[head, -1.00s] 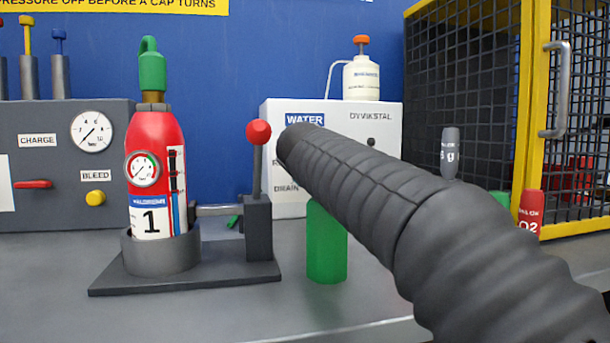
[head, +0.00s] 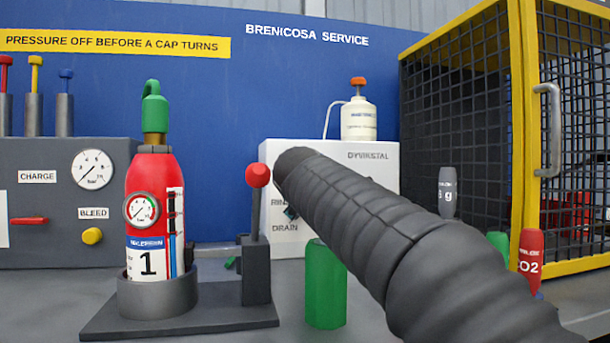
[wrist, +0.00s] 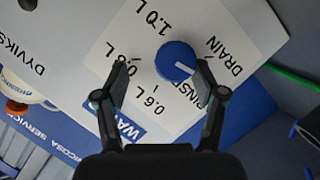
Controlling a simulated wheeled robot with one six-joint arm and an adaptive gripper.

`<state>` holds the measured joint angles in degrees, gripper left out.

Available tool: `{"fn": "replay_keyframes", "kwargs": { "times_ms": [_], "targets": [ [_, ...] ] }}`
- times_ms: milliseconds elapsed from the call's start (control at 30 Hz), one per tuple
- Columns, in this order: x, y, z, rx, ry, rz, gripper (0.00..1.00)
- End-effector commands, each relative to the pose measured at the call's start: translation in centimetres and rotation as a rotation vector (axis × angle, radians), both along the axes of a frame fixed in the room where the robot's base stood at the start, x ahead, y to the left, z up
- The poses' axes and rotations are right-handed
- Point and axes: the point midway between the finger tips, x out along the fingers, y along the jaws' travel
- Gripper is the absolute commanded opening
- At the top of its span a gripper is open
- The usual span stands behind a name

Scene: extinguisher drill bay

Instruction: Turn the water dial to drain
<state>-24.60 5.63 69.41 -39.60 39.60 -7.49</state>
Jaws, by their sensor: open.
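The white water panel (head: 375,175) stands at the back of the bench, with its RINSE and DRAIN labels partly showing left of my arm. In the wrist view, the round blue dial (wrist: 172,58) sits on this panel (wrist: 100,55). Its white mark points towards the right finger, near the RINSE and DRAIN lettering; the exact setting is hard to tell. My gripper (wrist: 163,70) is open, its fingers apart. The dial lies around the fingertips, closer to the right finger; contact cannot be told.
A red extinguisher (head: 150,210) stands in a holder beside a red-knobbed lever (head: 257,177). A green cylinder (head: 325,285) stands before the panel. A white bottle (head: 358,120) tops the panel. A yellow-framed cage (head: 525,130) and small cylinders (head: 530,250) are at right.

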Motion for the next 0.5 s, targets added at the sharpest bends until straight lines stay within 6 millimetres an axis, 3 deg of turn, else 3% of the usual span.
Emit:
{"fn": "replay_keyframes", "kwargs": {
  "times_ms": [33,200,500],
  "targets": [
    [-0.1,-0.1,1.4,0.003,-0.011,-0.002,0.63],
    [-0.1,-0.3,4.0,0.002,-0.013,-0.004,0.63],
    [-0.2,-0.1,7.0,0.002,-0.010,-0.002,0.63]
  ]
}}
